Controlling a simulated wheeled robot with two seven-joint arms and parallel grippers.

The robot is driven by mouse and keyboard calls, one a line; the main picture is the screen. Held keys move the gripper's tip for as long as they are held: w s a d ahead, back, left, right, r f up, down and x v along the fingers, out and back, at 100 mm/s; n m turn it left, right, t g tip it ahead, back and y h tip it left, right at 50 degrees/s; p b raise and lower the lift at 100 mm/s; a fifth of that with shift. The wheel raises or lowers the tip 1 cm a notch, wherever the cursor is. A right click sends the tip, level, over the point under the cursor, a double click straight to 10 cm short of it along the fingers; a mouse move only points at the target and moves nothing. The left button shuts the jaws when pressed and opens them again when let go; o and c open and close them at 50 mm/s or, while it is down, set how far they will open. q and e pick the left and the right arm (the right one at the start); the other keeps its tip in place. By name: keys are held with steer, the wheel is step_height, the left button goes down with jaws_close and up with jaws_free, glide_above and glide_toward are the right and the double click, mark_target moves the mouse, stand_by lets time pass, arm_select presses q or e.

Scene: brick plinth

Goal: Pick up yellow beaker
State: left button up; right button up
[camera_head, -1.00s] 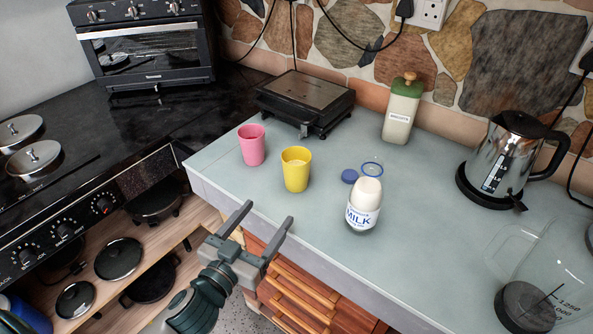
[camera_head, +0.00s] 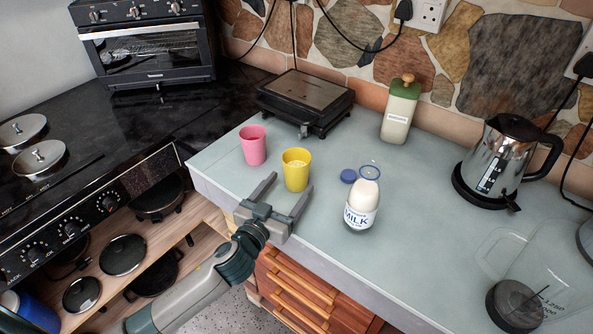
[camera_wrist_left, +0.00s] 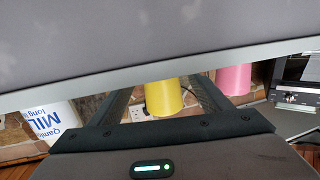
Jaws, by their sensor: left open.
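The yellow beaker (camera_head: 296,172) stands upright on the grey-blue counter near its front edge. My left gripper (camera_head: 289,184) is open in front of it, with the two fingers pointing at the beaker's lower part. In the left wrist view, which looks upside down, the yellow beaker (camera_wrist_left: 163,97) shows between the two open fingers of my left gripper (camera_wrist_left: 161,92). The fingers do not appear closed on it; whether they touch it I cannot tell. My right gripper is not in view.
A pink beaker (camera_head: 253,146) stands left of the yellow one. A black grill (camera_head: 305,101) is behind. A kettle (camera_head: 500,160) and glass jug (camera_head: 530,275) stand farther right.

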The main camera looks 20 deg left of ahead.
mark_target(291, 181)
arm_select(q)
steer(key=shift+w, duration=0.1)
steer(key=shift+w+d+r+p, duration=0.1)
steer(key=shift+w+r+p, duration=0.15)
steer(key=shift+w+p, duration=0.35)
steer(key=w+p, duration=0.1)
steer(key=w, duration=0.2)
steer(key=shift+d, duration=0.2)
steer(key=shift+w+d+f, duration=0.1)
steer(key=shift+w+f, duration=0.1)
steer(key=shift+w, duration=0.2)
steer(key=c, duration=1.2)
